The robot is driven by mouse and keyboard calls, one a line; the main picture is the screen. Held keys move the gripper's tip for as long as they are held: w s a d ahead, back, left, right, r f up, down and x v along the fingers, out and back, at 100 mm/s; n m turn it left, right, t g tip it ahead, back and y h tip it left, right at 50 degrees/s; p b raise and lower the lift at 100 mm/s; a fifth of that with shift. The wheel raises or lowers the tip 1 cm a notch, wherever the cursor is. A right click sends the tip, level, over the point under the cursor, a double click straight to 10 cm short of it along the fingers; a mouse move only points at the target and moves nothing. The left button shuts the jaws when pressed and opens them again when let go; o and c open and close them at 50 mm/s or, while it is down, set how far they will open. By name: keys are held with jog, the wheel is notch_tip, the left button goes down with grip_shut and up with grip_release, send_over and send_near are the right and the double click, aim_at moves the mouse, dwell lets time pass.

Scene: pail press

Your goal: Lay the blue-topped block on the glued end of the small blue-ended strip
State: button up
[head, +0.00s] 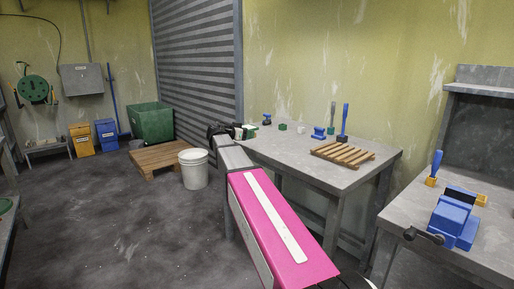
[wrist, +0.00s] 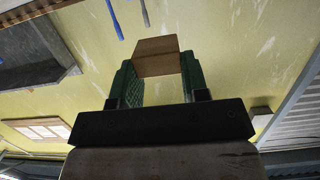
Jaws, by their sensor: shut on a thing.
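My gripper (wrist: 158,72) is shut on a plain brown wooden block (wrist: 156,46), held between its two green pads. No blue face of this block shows, so I cannot tell whether it is the blue-topped one. In the head view my gripper (head: 243,131) is small, at the left end of the grey workbench (head: 290,150), and the block in it is hard to make out. I cannot make out the small blue-ended strip or any glue in either view.
On the workbench stand a small blue item (head: 267,119), a green block (head: 283,127), a blue tool (head: 319,133), a blue-handled tool (head: 343,122) and a slatted wooden rack (head: 342,154). A blue vise (head: 453,218) is on the right bench. A white pail (head: 194,170) stands on the floor.

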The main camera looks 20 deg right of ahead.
send_over(257, 151)
jog(key=f, duration=0.3)
jog(key=shift+w, duration=0.3)
jog(key=shift+f, duration=2)
jog(key=o, duration=0.9)
jog(key=shift+f, duration=0.1)
